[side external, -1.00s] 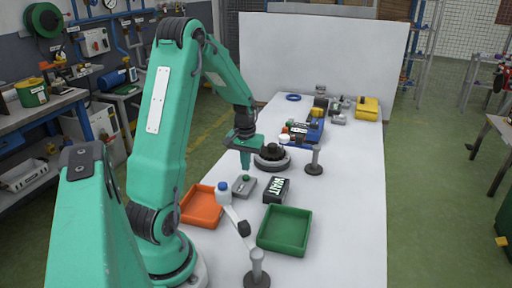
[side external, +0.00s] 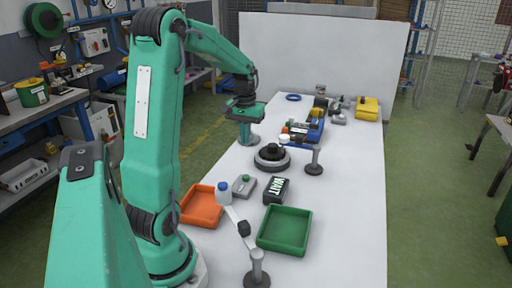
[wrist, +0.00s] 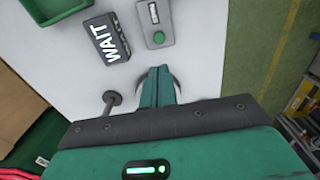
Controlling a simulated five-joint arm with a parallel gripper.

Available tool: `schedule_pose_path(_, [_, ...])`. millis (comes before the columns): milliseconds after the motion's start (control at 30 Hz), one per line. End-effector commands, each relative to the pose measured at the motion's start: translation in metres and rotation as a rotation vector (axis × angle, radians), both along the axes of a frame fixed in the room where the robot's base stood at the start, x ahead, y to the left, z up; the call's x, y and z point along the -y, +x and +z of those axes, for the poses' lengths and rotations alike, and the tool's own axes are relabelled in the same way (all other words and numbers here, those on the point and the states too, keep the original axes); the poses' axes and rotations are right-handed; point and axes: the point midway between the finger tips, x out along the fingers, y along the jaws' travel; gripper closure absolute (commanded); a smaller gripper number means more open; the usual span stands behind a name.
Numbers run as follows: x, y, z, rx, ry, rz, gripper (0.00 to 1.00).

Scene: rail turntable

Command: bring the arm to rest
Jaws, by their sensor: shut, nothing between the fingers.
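My gripper (side external: 246,137) is shut and empty. It points down over the far left part of the white table (side external: 345,215), beyond the grey box with a green button (side external: 244,185). In the wrist view its closed teal fingers (wrist: 158,78) show against the tabletop, clear of the button box (wrist: 157,25). A round grey shape behind the fingers is mostly hidden. The black turntable (side external: 272,157) stands to the right of and nearer than my gripper in the side view.
A grey post (side external: 314,160) stands right of the turntable. Blue and yellow items fill the back. The table's right side is clear.

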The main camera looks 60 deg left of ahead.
Motion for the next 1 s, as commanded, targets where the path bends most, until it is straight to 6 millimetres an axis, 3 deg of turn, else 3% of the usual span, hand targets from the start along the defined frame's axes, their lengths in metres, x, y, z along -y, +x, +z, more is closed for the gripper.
schedule_pose_path(567, [0.005, 0.001, 0.003, 0.006, 0.005, -0.012, 1.0])
schedule_pose_path(767, [0.029, 0.005, 0.018, 0.033, 0.028, -0.068, 1.0])
schedule_pose_path(1000, [0.081, 0.005, 0.045, 0.095, 0.071, -0.192, 1.0])
